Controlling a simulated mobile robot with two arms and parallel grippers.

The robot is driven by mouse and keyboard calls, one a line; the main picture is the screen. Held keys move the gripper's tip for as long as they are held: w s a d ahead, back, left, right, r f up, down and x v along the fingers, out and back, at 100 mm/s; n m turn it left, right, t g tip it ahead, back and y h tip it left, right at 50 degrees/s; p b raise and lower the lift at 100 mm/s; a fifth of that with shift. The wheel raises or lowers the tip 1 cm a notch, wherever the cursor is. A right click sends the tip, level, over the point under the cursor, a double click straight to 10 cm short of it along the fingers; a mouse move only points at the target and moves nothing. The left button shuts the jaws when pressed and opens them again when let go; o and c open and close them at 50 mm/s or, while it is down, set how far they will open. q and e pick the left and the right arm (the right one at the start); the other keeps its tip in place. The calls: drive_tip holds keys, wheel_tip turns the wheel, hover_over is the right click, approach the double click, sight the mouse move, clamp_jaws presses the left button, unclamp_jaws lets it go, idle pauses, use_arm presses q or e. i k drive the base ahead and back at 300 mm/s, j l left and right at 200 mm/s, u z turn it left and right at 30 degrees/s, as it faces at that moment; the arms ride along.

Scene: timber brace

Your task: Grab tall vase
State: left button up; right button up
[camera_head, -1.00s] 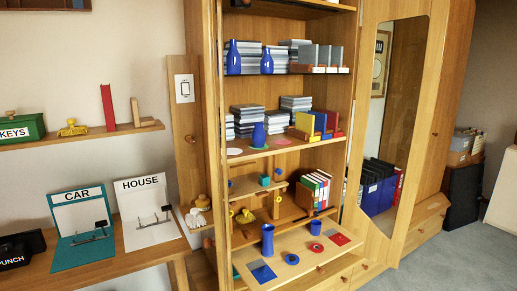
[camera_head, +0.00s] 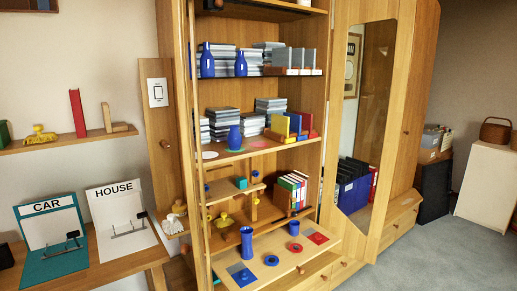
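A tall blue vase (camera_head: 247,243), a straight cylinder with a flared rim, stands upright on the low pulled-out wooden board (camera_head: 272,246). A shorter blue cup-like vessel (camera_head: 294,226) stands on the same board to its right. Two blue bottle-shaped vases with narrow necks stand on the upper shelf, one at the left (camera_head: 207,60) and one at the right (camera_head: 241,64). A smaller rounded blue vase (camera_head: 234,138) stands on the middle shelf. Neither of my grippers shows in the head view.
Books (camera_head: 293,189) fill part of the cabinet. A side table (camera_head: 105,265) with CAR and HOUSE stands is at left. Grey floor (camera_head: 430,259) is clear at right.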

sight(247, 232)
drive_tip(key=i+l, duration=0.2)
drive_tip(key=i+l+u, duration=0.1)
drive_tip(key=l, duration=0.35)
drive_tip(key=i+l+u, duration=0.1)
drive_tip(key=i+l, duration=0.15)
drive_tip(key=l, duration=0.1)
